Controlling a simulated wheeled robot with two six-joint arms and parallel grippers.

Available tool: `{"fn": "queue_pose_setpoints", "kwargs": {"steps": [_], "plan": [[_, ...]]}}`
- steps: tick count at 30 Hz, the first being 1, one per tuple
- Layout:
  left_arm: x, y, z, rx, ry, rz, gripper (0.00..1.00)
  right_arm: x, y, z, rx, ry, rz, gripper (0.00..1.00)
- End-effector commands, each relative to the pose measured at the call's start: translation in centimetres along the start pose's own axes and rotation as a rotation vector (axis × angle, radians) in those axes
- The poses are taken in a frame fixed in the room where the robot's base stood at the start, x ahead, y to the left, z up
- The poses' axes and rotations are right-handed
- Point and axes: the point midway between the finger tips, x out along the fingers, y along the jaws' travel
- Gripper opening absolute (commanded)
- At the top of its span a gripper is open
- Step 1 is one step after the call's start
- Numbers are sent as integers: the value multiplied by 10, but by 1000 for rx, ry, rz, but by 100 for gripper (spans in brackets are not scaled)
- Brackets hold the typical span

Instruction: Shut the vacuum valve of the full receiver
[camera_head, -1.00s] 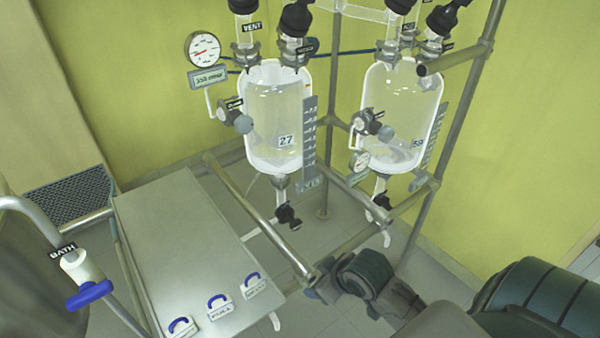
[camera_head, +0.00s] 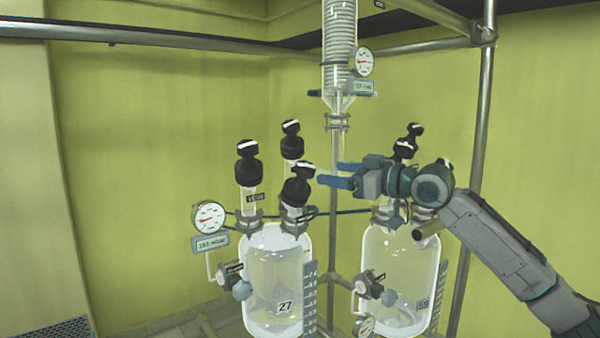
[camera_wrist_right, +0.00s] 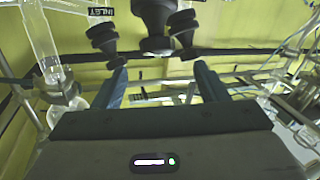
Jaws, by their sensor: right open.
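Two glass receivers hang side by side: the left receiver (camera_head: 262,275) is tagged 27, and the right receiver (camera_head: 392,265) stands behind my right forearm. I cannot tell their fill levels clearly. The left receiver carries black-knobbed valves: a vent valve (camera_head: 247,165), a front valve (camera_head: 298,185) and a back valve (camera_head: 290,140). The front valve's label is unreadable. My right gripper (camera_head: 334,175) is open and empty, pointing left, just right of the front knob. In the right wrist view black knobs (camera_wrist_right: 155,25) show beyond the open fingers (camera_wrist_right: 160,85). My left gripper is out of view.
A round gauge (camera_head: 210,217) and a side valve (camera_head: 240,285) sit by the left receiver. A glass condenser (camera_head: 340,50) hangs above. Metal frame pipes (camera_head: 487,110) run at the right. More black knobs (camera_head: 408,140) stand behind my gripper.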

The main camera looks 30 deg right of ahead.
Motion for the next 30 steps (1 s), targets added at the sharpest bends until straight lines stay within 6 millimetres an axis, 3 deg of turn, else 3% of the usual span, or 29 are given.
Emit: {"fn": "queue_pose_setpoints", "kwargs": {"steps": [8,30], "plan": [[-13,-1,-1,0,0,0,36,8,4,-11,7,15,1,67],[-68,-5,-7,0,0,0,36,89,3,-11,7,12,1,67]]}}
